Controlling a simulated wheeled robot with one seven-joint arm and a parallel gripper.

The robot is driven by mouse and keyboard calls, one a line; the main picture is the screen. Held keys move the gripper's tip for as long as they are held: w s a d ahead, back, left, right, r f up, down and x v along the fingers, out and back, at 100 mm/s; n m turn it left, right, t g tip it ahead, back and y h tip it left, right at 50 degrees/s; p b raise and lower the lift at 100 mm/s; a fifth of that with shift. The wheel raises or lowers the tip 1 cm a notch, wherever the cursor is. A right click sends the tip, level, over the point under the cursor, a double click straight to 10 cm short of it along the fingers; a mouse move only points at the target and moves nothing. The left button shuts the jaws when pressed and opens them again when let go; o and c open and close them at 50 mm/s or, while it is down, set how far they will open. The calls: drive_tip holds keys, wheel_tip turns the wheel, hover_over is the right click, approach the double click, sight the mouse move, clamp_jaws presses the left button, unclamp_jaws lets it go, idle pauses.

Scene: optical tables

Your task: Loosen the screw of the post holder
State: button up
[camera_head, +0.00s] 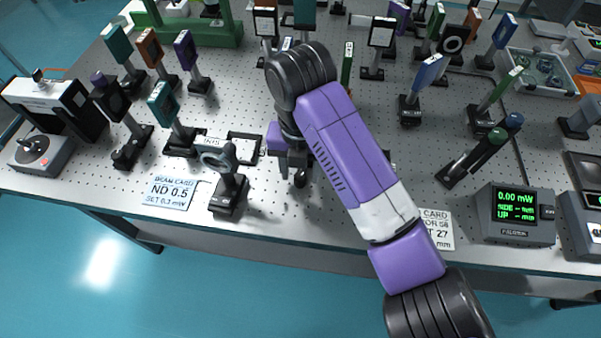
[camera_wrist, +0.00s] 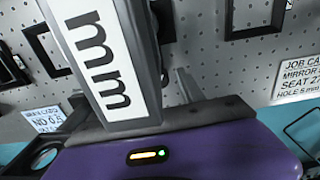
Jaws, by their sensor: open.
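My gripper (camera_head: 293,172) points down near the front middle of the optical table in the head view. Its jaws are open, with a small dark part at the fingers whose identity I cannot tell. In the wrist view, a grey upright body with a white "mm" label (camera_wrist: 98,65) stands very close to the purple gripper housing. I cannot tell whether they touch. A black post holder base (camera_head: 229,196) carrying a grey ring mount (camera_head: 217,157) stands to the left, apart from my gripper. No screw can be clearly made out.
The ND 0.5 card (camera_head: 169,193) lies at the front left. The job card (camera_head: 436,230) lies right of my arm, near the power meter (camera_head: 515,214). Several posts with coloured plates crowd the back.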

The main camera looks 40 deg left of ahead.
drive_tip(key=shift+f, duration=0.95)
drive_tip(key=shift+c, duration=0.5)
clamp_jaws()
drive_tip(key=shift+r+m+p, duration=0.15)
drive_tip(key=shift+m+p, duration=0.35)
drive_tip(key=shift+p, duration=0.1)
drive_tip(key=shift+m, duration=0.3)
drive_tip(key=shift+o, duration=0.5)
unclamp_jaws()
